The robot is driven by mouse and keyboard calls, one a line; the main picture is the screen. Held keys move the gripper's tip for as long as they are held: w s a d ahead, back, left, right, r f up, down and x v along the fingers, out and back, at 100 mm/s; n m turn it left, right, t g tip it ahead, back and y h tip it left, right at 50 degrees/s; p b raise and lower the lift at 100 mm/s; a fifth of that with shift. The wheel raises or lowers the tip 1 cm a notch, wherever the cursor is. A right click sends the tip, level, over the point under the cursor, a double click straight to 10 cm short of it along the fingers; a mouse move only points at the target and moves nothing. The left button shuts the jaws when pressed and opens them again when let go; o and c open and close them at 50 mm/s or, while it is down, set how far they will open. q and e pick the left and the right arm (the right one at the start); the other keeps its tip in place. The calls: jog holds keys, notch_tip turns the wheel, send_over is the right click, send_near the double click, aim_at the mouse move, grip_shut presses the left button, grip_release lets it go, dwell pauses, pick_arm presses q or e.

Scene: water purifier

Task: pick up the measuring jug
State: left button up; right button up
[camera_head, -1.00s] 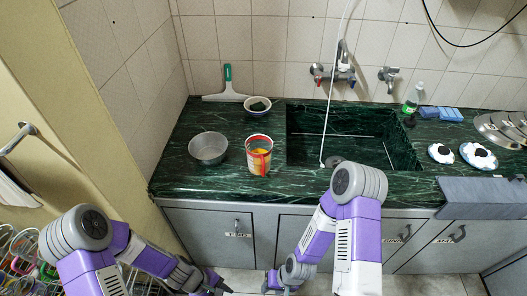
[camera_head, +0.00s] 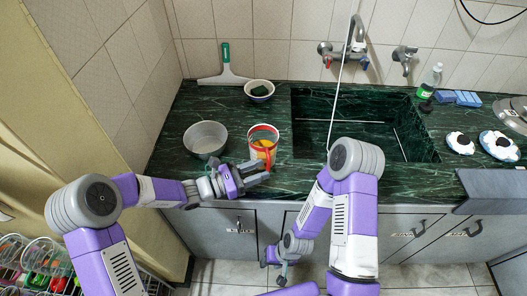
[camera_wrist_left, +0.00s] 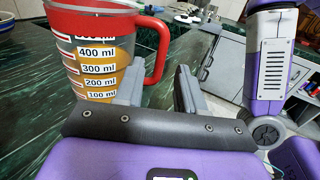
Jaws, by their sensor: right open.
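The measuring jug (camera_head: 263,136) is clear with a red rim, a red handle and orange contents. My left gripper (camera_head: 262,172) is open and empty at the counter's front edge, just in front of the jug. Its two fingers (camera_wrist_left: 161,85) are apart, below and near the handle, not closed on it. My right gripper (camera_head: 280,268) hangs low before the cabinets, open, away from the jug.
The sink (camera_head: 350,125) is to the right, with a white hose (camera_head: 341,85) hanging in. A squeegee (camera_head: 225,68) leans at the back wall. Cabinets (camera_head: 225,238) are below.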

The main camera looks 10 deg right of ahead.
aim_at(269, 167)
pick_arm(q)
jog(key=d, duration=0.2)
jog(key=d+b, duration=0.1)
jog(key=d, duration=0.1)
jog(key=shift+w, duration=0.35)
grip_shut()
